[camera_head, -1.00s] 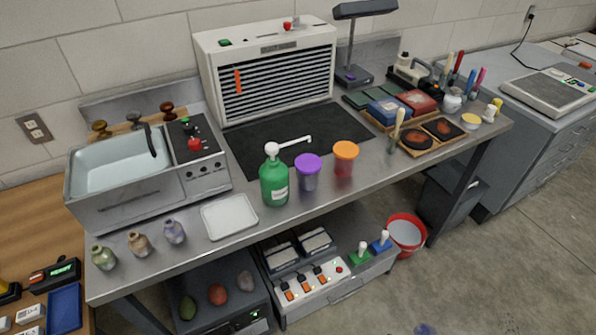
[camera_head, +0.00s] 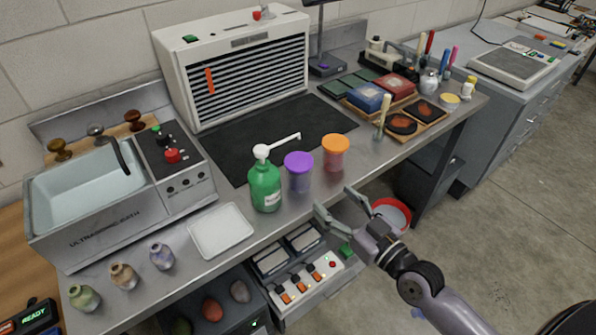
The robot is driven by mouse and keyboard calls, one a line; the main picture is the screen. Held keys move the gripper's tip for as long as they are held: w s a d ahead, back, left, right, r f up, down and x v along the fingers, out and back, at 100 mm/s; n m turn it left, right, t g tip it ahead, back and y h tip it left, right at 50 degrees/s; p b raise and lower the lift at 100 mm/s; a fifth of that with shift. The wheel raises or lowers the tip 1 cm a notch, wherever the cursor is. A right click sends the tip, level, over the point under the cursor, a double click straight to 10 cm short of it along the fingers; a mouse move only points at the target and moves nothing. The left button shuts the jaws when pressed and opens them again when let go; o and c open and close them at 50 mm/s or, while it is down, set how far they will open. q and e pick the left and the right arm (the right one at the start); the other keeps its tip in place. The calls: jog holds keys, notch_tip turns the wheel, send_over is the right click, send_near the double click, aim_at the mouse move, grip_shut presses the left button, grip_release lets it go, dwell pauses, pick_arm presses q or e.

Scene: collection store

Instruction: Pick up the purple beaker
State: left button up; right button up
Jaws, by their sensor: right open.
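The purple beaker (camera_head: 299,173) stands upright on the steel bench, with a bright purple top and a duller, see-through body. It is between a green pump bottle (camera_head: 265,186) on its left and an orange-topped beaker (camera_head: 335,153) on its right. My right gripper (camera_head: 333,202) is open and empty, in front of the bench's front edge. It is to the lower right of the purple beaker and apart from it. My left gripper is not in view.
A white tray (camera_head: 221,231) and several small vases (camera_head: 161,256) are on the left of the bench. A brush (camera_head: 382,118) stands to the right. The ultrasonic bath (camera_head: 90,205) is at left. A red bucket (camera_head: 391,215) is on the floor behind my arm.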

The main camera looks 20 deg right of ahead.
jog(key=p, duration=0.2)
send_near(292, 161)
jog(key=shift+w+a+r, duration=0.45)
jog(key=shift+w, duration=0.2)
jog(key=shift+f+x, duration=0.2)
jog(key=shift+x, duration=1.25)
jog(key=shift+f+x, duration=0.2)
jog(key=shift+x, duration=1.2)
jog(key=shift+d, duration=0.15)
jog(key=shift+c, duration=0.4)
jog(key=c, duration=1)
jog(key=shift+r+p, duration=0.25)
jog(key=shift+p, duration=0.1)
jog(key=shift+r+p, duration=0.45)
jog(key=shift+r, duration=1.1)
jog(key=b+v, duration=0.4)
jog(key=v, duration=1.3)
jog(key=shift+s+d, duration=0.15)
jog(key=shift+s, duration=0.25)
jog(key=shift+s+r, duration=0.1)
